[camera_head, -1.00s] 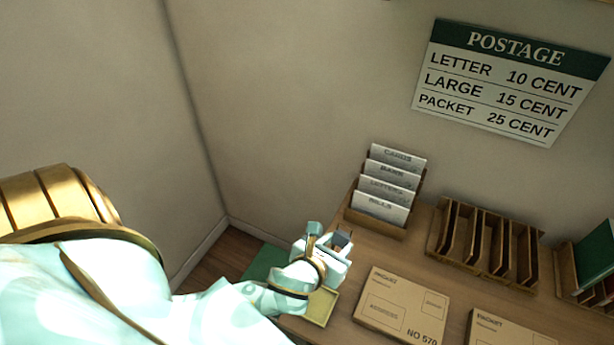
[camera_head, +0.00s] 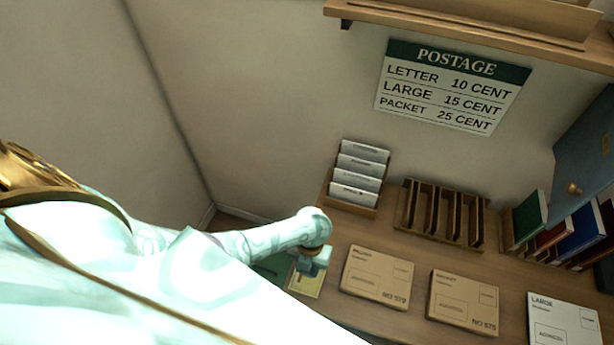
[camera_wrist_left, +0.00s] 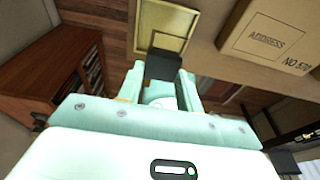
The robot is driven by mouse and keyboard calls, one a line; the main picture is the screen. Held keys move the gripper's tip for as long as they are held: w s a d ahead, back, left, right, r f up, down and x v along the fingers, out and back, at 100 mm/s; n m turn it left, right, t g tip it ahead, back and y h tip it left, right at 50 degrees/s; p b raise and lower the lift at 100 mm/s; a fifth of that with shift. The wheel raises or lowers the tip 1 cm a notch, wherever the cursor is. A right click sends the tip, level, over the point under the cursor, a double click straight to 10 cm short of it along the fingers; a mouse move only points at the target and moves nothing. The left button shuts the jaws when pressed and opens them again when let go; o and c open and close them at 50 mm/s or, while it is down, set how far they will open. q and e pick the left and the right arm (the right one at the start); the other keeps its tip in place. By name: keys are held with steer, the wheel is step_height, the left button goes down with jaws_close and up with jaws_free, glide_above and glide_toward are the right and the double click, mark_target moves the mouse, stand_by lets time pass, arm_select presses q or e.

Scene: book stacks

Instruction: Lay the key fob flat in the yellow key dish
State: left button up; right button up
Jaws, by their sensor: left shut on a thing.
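The yellow key dish (camera_head: 305,284) lies at the left end of the wooden desk, partly hidden by my left arm. It also shows in the left wrist view (camera_wrist_left: 147,28), just beyond the fingertips. My left gripper (camera_head: 312,268) is over the dish in the head view. In the left wrist view my left gripper (camera_wrist_left: 163,88) is shut on a dark, flat-looking block, the key fob (camera_wrist_left: 162,65). The fob overlaps the near part of the dish in that view; I cannot tell whether they touch. My right gripper is not in view.
Brown packets (camera_head: 377,277) lie on the desk right of the dish. A letter rack (camera_head: 355,180) and an empty slotted wooden rack (camera_head: 440,215) stand behind. Books (camera_head: 575,230) stand at the right. A shelf (camera_head: 460,25) juts out above the postage sign.

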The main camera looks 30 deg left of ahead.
arm_select(q)
steer(key=shift+r, duration=0.2)
step_height(320, 180, down, 2)
steer(key=shift+f+b, duration=0.1)
steer(key=shift+b, duration=0.65)
step_height(320, 180, down, 4)
steer(key=b, duration=0.3)
steer(key=shift+b, duration=0.35)
steer(key=o, duration=1)
steer(key=shift+o, duration=0.2)
